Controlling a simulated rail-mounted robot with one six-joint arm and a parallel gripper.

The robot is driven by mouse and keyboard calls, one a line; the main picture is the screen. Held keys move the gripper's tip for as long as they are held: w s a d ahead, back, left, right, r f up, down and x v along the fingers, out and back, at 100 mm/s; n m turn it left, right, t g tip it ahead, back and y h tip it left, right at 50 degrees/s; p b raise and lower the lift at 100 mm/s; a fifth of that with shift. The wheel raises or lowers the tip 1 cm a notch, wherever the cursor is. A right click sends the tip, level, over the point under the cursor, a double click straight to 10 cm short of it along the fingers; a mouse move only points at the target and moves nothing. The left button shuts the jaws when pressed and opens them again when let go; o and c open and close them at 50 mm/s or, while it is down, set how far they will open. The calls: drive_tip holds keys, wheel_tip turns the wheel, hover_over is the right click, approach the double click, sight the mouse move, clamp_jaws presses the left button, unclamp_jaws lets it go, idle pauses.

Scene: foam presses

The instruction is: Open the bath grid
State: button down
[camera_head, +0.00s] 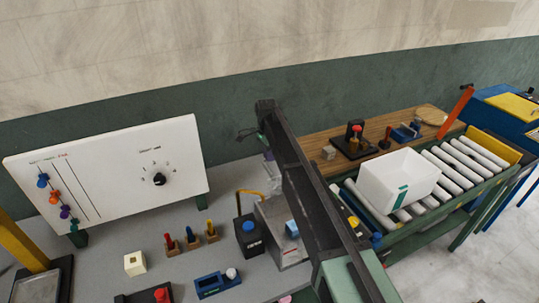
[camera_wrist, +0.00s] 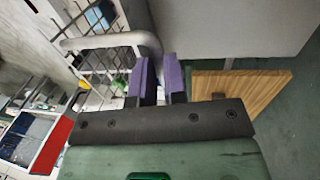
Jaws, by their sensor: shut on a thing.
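The bath grid (camera_wrist: 97,62) shows in the wrist view at upper left as a grey wire grid with a thick pale rail (camera_wrist: 105,41) along its edge. My gripper (camera_wrist: 160,72) has two purple fingers with a narrow gap between them. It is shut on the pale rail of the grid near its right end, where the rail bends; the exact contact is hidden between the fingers. In the head view my dark arm crosses the middle and hides most of the grip area, and I cannot make out the grid there.
In the head view a white board with a dial (camera_head: 158,179) stands at left. A white bin (camera_head: 397,178) sits on a roller conveyor at right. Small items stand on the grey bench (camera_head: 185,270). In the wrist view a wooden board (camera_wrist: 240,92) lies right of the fingers.

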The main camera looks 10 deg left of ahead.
drive_tip(key=s+d+t, duration=0.1)
drive_tip(key=s+r+y+p, duration=0.1)
drive_tip(key=s, duration=0.1)
drive_tip(key=shift+d+r+t+p, duration=0.2)
drive_tip(key=shift+d+t+p, duration=0.1)
drive_tip(key=shift+d+t, duration=0.1)
drive_tip(key=c, duration=1.2)
unclamp_jaws()
drive_tip(key=shift+o, duration=0.2)
wheel_tip(320, 180, up, 11)
drive_tip(key=p, duration=1)
drive_tip(key=shift+p, duration=0.4)
drive_tip(key=shift+f, duration=0.1)
